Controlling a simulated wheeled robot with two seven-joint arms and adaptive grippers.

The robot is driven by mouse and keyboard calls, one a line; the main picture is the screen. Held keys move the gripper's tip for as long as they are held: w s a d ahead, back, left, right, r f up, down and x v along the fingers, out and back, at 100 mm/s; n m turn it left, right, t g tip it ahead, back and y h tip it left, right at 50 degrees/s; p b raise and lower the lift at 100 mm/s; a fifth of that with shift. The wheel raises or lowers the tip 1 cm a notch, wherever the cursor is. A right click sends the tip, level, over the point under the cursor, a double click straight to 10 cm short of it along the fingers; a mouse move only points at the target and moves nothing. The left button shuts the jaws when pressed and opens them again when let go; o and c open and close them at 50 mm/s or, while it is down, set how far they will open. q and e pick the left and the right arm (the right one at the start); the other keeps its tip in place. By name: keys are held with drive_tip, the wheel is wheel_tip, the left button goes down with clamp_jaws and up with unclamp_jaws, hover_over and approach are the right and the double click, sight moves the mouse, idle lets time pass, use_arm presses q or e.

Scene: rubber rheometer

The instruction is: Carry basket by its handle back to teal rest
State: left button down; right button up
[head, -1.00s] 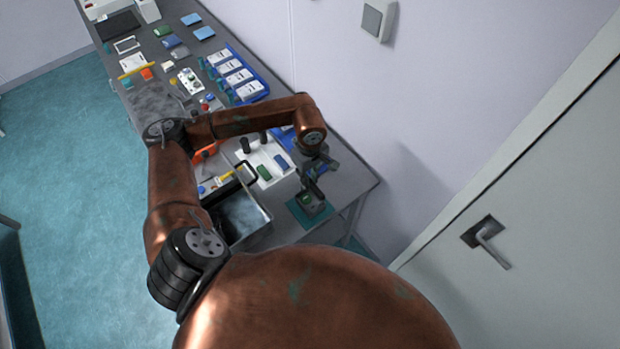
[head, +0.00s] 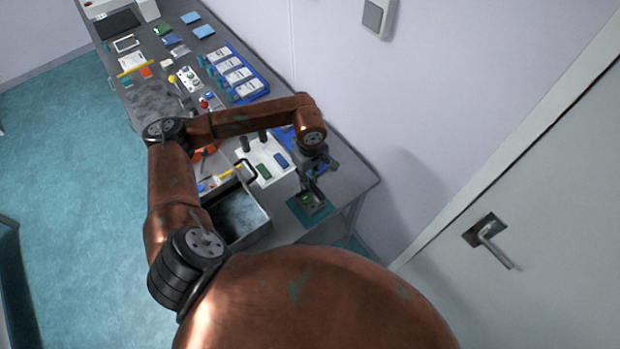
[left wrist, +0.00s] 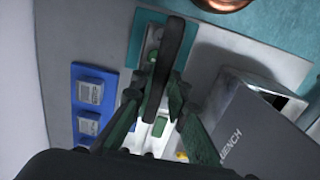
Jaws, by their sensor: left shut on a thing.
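My left gripper (head: 312,188) is shut on the basket's black handle (left wrist: 173,50), pointing down at the near end of the bench. The small dark basket (head: 309,203) hangs below it, over or on the teal rest (head: 325,213); I cannot tell whether it touches. In the left wrist view the teal rest (left wrist: 134,48) shows around the basket, and the handle runs between the fingers. The handle and fingers hide much of the basket. My right gripper is not in view.
An open metal box marked QUENCH (left wrist: 255,125) stands close beside the rest, also in the head view (head: 240,222). A white board with green and blue pieces (head: 266,160) lies behind. The wall and bench edge are close on the right.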

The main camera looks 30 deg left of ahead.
use_arm(q)
drive_tip(key=c, duration=1.8)
unclamp_jaws()
drive_tip(key=shift+f, duration=0.1)
wheel_tip(320, 180, up, 12)
drive_tip(key=shift+s, duration=0.15)
